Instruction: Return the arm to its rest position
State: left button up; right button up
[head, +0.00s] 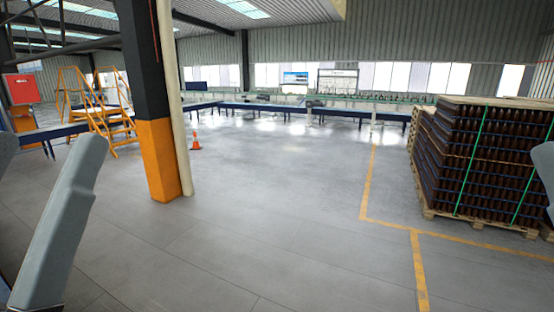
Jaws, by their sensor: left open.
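My left arm (62,225) comes in from the left as a smooth grey-blue link that leans up and to the right. My left gripper (6,288) is open at the lower left edge, and little of it can be made out beside the arm. It is apart from the bottles and holds nothing that I can see. A sliver of my right arm (546,170) shows at the right edge; its gripper is out of the picture. Stacked amber bottles (480,160) with green straps stand on a wooden pallet (480,222) at the right.
A black and orange column (157,150) stands left of centre, with an orange cone (195,141) behind it. Yellow steps (105,120) and a red cabinet (20,88) are at the far left. Blue conveyors (270,108) run along the back. The grey floor (280,210) between is clear, with yellow lines (366,190).

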pick_arm(q)
notch_tip(320, 180, up, 19)
jog(key=p, duration=1.4)
jog(key=shift+f+p, duration=0.15)
jog(key=shift+p, duration=0.25)
pick_arm(e)
notch_tip(320, 180, up, 19)
jog(key=shift+f, duration=0.15)
